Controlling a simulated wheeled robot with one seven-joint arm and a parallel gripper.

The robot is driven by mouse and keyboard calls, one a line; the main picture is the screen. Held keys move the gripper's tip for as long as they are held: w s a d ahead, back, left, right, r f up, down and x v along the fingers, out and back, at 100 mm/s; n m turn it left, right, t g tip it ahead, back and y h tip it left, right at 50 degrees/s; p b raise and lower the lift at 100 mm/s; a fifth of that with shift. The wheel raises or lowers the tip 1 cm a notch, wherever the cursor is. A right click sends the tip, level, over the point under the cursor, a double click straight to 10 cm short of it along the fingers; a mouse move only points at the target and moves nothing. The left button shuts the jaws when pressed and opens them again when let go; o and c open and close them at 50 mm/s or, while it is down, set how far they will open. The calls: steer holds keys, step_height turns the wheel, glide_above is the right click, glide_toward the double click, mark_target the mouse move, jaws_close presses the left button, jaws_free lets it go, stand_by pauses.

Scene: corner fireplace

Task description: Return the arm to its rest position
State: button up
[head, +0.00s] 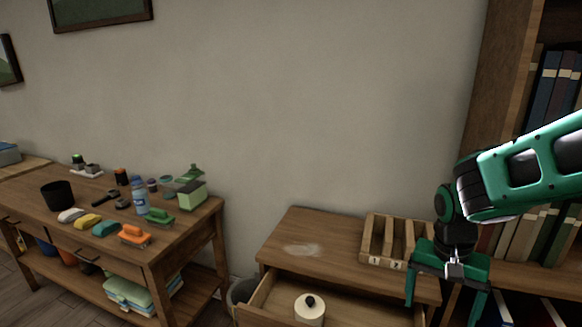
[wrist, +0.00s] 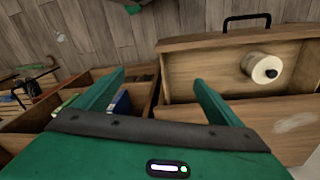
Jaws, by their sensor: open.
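My gripper (head: 447,289) is at the lower right of the head view, at the end of my green arm. Its two green fingers point down and stand apart with nothing between them. It hangs in front of the right end of the small wooden dresser (head: 335,238) and near the bookcase. In the wrist view the two fingers (wrist: 160,92) are spread and empty, with the open drawer (wrist: 205,82) beyond the right finger.
A wooden slotted rack (head: 378,261) stands on the dresser beside my gripper. The bookcase (head: 500,90) with books rises at the right. A workbench (head: 150,247) at the left holds a bottle, brushes and a black cup. The dresser top's left part is clear except for a pale smudge.

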steer(key=s+d+r, duration=0.3)
steer(key=s+d, duration=0.1)
steer(key=s, duration=0.4)
steer(key=s+d+r+n+y, duration=0.1)
steer(key=s+d+r, duration=0.2)
steer(key=s+d, duration=0.2)
steer(key=s, duration=0.3)
steer(key=shift+s+d, duration=0.2)
steer(key=shift+w+f, duration=0.3)
steer(key=shift+w, duration=0.35)
